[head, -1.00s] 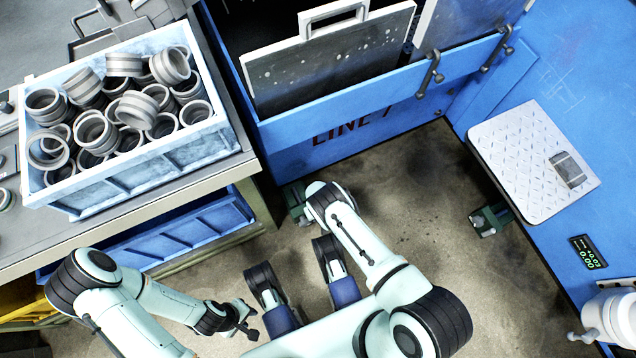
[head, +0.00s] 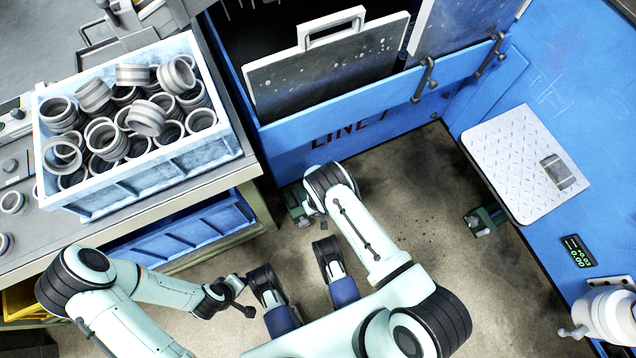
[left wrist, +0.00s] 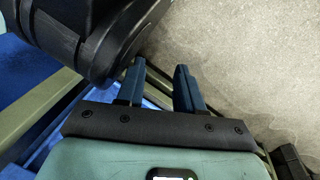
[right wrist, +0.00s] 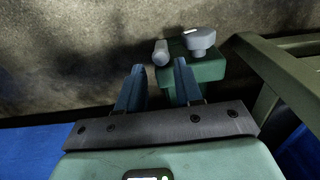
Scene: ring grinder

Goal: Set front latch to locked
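I cannot single out the front latch for certain. A green block (head: 298,203) with grey metal parts sits low at the corner of the blue LINE 7 housing (head: 290,150). A green block with a grey knob and short cylinder (right wrist: 200,60) shows just beyond my right fingertips in the right wrist view. My right gripper (right wrist: 160,78) is open and empty; in the head view it is hidden under its own wrist. My left gripper (head: 242,298) is open and empty (left wrist: 157,78), above the floor beside the workbench. Two dark hooked handles (head: 425,80) (head: 490,55) are on the housing's top edge.
A pale crate of grey rings (head: 130,180) stands on the workbench (head: 225,170). A similar green block (head: 485,220) is at the right, under the blue bench with a metal plate (head: 520,190) and display (head: 578,252). Open floor (head: 400,180) lies between.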

